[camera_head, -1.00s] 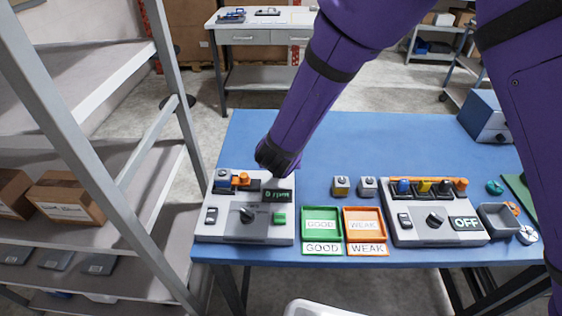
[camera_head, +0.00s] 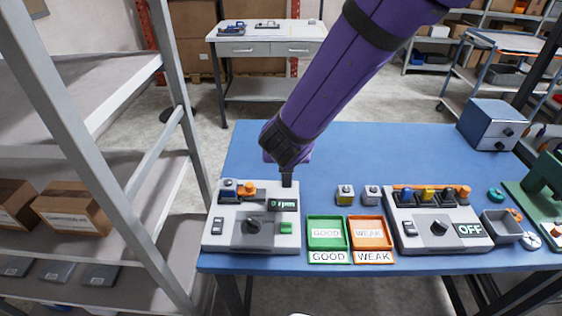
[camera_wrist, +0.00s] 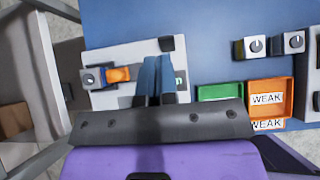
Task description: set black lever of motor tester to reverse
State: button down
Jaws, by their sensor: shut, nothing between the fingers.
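The motor tester (camera_head: 225,241) is a grey box at the table's left end, with a "0 rpm" display (camera_head: 284,205). A small blue-and-orange motor sits on its back left part. The black lever (camera_head: 252,227) is on the front panel, left of a green button (camera_head: 286,228); its exact setting is too small to read. My gripper (camera_head: 287,182) is shut and empty, pointing down at the tester's back right, behind the display and apart from the lever. In the wrist view the shut fingers (camera_wrist: 156,62) cover part of the tester (camera_wrist: 118,57); the lever is hidden there.
Green GOOD (camera_head: 312,241) and orange WEAK (camera_head: 387,241) trays lie right of the tester, two small cubes behind them. A second tester (camera_head: 428,239) reading OFF stands further right. A metal shelf (camera_head: 150,165) is close on the left. The table's back middle is clear.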

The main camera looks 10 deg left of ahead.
jog(key=shift+s+d+r, duration=0.1)
jog(key=shift+s+r, duration=0.15)
jog(key=shift+r, duration=0.35)
jog(key=w+d+r+m+h, duration=0.2)
jog(key=d+r+m, duration=0.5)
jog(key=d, duration=0.3)
jog(key=w+d+r+m+h, duration=0.1)
jog(key=d+r+m+h, duration=0.1)
jog(key=d+r+m, duration=0.6)
jog(key=s+d+r+m+g+h, duration=0.1)
jog(key=s+d+r+m, duration=0.2)
jog(key=d, duration=0.5)
jog(key=s+d+r+m+g, duration=0.1)
jog(key=s+d+m, duration=0.1)
jog(key=d+m, duration=0.35)
jog(key=s+d+r+m+y, duration=0.1)
jog(key=s+d+m, duration=0.4)
jog(key=s+m, duration=0.2)
jog(key=s+d+r+m+g+y, duration=0.1)
jog(key=s+d+r+m+y, duration=0.1)
jog(key=s+d+m, duration=0.3)
jog(key=s+m, duration=0.3)
jog(key=s, duration=0.3)
jog(key=shift+d+r, duration=0.2)
jog(key=shift+r, duration=0.05)
